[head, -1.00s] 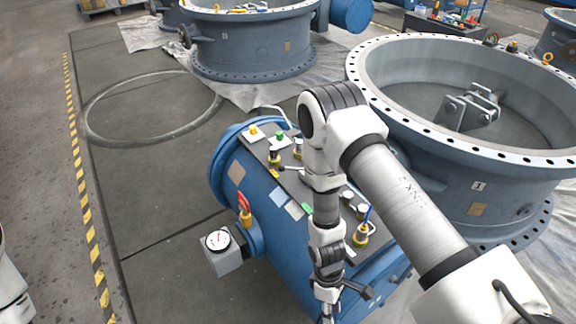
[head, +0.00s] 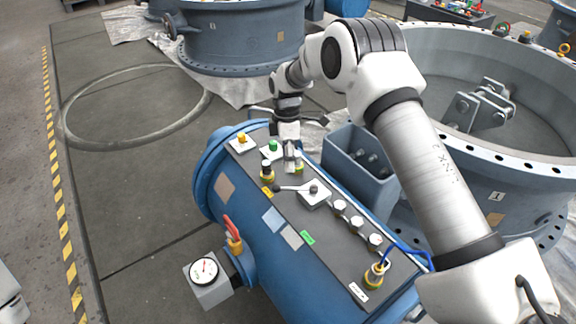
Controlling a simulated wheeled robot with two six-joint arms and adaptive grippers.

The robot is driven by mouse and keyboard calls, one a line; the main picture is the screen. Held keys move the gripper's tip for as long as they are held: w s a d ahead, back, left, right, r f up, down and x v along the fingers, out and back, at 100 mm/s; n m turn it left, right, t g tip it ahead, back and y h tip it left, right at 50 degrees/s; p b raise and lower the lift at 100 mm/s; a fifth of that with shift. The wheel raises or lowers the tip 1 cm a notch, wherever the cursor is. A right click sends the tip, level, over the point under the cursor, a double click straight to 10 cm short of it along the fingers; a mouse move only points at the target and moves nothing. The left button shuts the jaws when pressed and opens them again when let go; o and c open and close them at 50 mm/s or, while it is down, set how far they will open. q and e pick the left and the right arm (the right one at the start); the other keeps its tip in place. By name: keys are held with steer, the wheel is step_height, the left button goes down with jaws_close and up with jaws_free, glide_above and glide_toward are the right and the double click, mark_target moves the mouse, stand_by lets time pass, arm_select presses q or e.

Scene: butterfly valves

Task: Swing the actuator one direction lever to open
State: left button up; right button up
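The actuator is a blue horizontal cylinder (head: 290,275) with a dark panel on top. The direction lever (head: 293,188) is a thin grey bar on a pale square plate (head: 316,197) mid-panel. It points left to a black knob, close to a small yellow label (head: 267,191). A green label (head: 308,237) lies nearer the front; its text is unreadable. My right gripper (head: 291,162) points down over the panel's far part, beyond the lever and apart from it in the picture. Its fingers are small and I cannot tell their opening. My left gripper is not in view.
Yellow (head: 241,138) and green (head: 273,146) buttons sit at the panel's far end. A red-handled valve (head: 232,229) and a gauge (head: 204,270) stick out left. A large valve ring (head: 480,205) stands behind.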

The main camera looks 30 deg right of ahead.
mark_target(290, 188)
steer(key=s, duration=0.1)
steer(key=s+f, duration=0.1)
steer(key=s+a, duration=0.1)
steer(key=shift+f, duration=0.2)
steer(key=x, duration=0.3)
steer(key=w+x, duration=0.1)
steer(key=shift+s+f, duration=0.15)
steer(key=shift+f, duration=0.35)
steer(key=shift+s+r, duration=0.15)
steer(key=shift+r, duration=0.05)
jaws_close()
